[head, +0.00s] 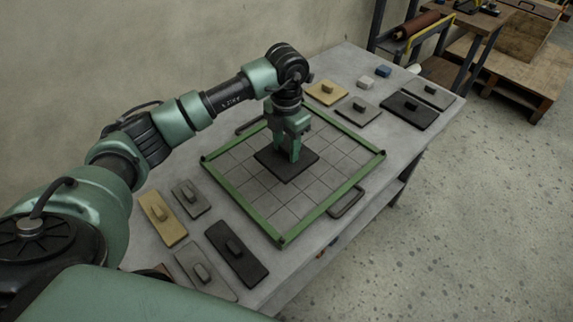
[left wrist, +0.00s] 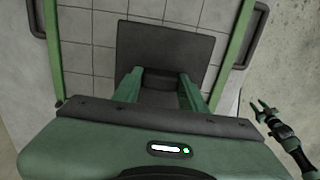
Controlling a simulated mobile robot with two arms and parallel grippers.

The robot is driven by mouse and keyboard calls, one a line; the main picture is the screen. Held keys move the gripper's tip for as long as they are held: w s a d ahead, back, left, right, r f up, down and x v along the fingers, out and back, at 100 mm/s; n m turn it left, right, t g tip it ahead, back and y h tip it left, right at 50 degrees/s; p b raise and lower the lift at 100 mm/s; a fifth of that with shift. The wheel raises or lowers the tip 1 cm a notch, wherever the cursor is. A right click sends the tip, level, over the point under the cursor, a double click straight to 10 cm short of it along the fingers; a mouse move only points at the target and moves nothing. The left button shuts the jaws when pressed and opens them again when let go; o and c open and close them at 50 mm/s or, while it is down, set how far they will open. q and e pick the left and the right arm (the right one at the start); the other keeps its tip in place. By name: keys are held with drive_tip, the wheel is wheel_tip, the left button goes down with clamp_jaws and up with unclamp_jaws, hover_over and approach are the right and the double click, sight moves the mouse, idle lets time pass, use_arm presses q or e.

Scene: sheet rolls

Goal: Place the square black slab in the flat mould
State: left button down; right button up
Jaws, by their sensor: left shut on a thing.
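The square black slab (head: 273,161) is over the middle of the flat mould (head: 329,205), a green-framed tray with a grid floor. My left gripper (head: 294,157) is shut on the slab's knob from above. In the left wrist view, the slab (left wrist: 185,45) shows flat beyond the fingers (left wrist: 158,82), which sit on either side of the knob. The slab looks level and slightly turned against the grid in the head view. I cannot tell whether it touches the mould floor. My right gripper (left wrist: 266,110) shows in the left wrist view with its fingers apart, empty.
Several knobbed slabs lie around the mould: a yellow one (head: 166,229) and a dark one (head: 243,264) at the near left, a tan one (head: 321,98) and a black one (head: 416,117) at the far side. Small blocks (head: 383,71) stand behind. The mould has side handles (head: 346,203).

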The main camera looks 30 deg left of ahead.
sight(286, 148)
use_arm(q)
wheel_tip(286, 148, down, 9)
drive_tip(key=shift+r+p, duration=0.2)
drive_tip(key=shift+p, duration=0.5)
drive_tip(key=shift+f, duration=0.25)
drive_tip(key=c, duration=0.8)
unclamp_jaws()
drive_tip(key=shift+r, duration=0.5)
wheel_tip(286, 148, up, 11)
drive_tip(key=shift+r+b, duration=0.2)
drive_tip(key=shift+b, duration=0.95)
